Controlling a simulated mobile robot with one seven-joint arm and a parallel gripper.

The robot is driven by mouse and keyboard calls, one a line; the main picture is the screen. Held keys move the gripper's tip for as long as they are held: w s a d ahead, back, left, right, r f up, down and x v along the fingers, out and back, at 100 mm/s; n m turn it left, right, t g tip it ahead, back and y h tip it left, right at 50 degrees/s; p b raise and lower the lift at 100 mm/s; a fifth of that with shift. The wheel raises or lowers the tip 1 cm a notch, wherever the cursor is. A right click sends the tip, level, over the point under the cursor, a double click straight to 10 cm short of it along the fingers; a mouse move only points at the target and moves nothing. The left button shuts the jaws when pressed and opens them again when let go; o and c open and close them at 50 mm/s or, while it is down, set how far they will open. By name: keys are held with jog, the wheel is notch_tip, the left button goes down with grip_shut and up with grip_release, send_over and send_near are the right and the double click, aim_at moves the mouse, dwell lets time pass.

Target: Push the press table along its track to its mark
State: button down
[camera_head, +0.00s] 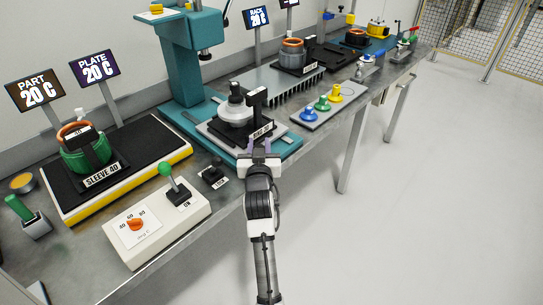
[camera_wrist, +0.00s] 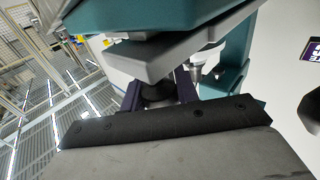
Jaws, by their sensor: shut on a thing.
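A control box (camera_head: 158,222) with a green-knobbed lever stands front left, near a small black lock block (camera_head: 213,174). A tray with blue, green and yellow knobs (camera_head: 322,104) lies right of the press. The floor (camera_head: 430,200) at right is clear.

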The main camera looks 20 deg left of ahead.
jog(key=shift+w+a, duration=0.1)
jog(key=shift+a, duration=0.05)
jog(key=c, duration=1.1)
grip_release()
jog(key=shift+o, duration=0.2)
jog(key=shift+s+d+f, duration=0.1)
jog(key=shift+s+d, duration=0.1)
jog(key=shift+s, duration=0.25)
jog(key=b+v, duration=0.3)
jog(key=v, duration=1)
jog(key=shift+b, duration=0.3)
jog(key=shift+c, duration=0.2)
